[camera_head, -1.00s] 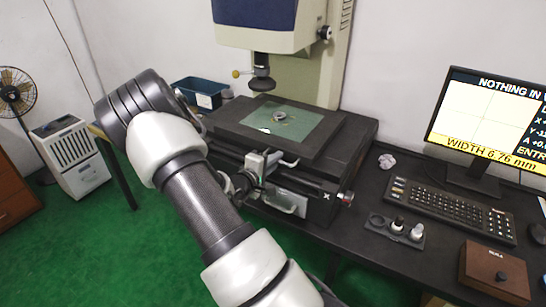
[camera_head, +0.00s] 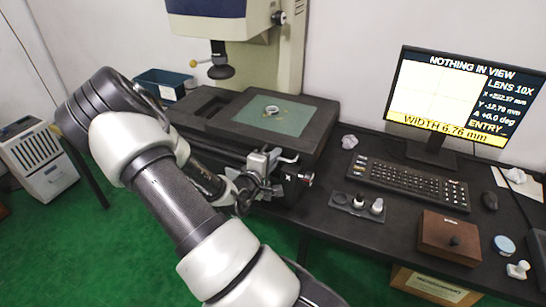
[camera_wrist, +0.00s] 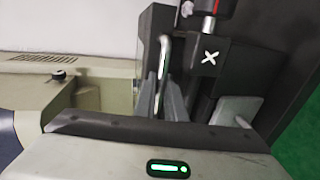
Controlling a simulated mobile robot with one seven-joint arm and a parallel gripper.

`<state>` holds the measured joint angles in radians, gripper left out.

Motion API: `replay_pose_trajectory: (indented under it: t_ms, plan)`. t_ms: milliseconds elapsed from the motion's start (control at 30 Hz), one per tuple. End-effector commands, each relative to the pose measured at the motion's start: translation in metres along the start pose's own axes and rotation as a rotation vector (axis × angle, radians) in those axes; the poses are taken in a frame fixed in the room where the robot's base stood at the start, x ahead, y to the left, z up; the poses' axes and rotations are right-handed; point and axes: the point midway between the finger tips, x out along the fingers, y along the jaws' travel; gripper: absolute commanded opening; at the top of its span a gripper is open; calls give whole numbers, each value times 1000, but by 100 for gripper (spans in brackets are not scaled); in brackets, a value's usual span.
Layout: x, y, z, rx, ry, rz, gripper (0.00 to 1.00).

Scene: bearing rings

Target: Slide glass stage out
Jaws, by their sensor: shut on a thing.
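The glass stage (camera_head: 298,122) is a greenish pane set in a dark plate on top of the measuring machine. A metal ring (camera_head: 271,109) lies on the pane, with small bits beside it. My gripper (camera_head: 264,168) is at the front of the stage. In the wrist view its fingers (camera_wrist: 170,100) are shut on a shiny bar handle (camera_wrist: 163,62), which stands upright in that picture beside a dark plate. In the head view the gripper hides part of the handle. A block marked with a white X (camera_wrist: 209,57) is next to the handle.
The machine's lens head (camera_head: 221,70) hangs above, left of the ring. A keyboard (camera_head: 408,182), a monitor (camera_head: 450,100), a small dark tray with pieces (camera_head: 357,204) and a wooden box (camera_head: 450,238) are on the right. A blue bin (camera_head: 163,84) stands behind left.

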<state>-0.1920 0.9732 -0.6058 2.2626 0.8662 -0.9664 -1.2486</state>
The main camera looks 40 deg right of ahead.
Motion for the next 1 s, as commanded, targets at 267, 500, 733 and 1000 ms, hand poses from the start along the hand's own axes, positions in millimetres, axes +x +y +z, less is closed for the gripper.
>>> replay_pose_trajectory:
  t_ms: [267, 500, 733, 1000]
  plan:
    - [0, 0, 4, -2, -9, -1, 15]
    - [0, 0, 3, -2, -6, -1, 29]
    - [-6, 0, 1, -2, -2, -1, 29]
    - [-57, 0, 0, -4, 1, -3, 29]
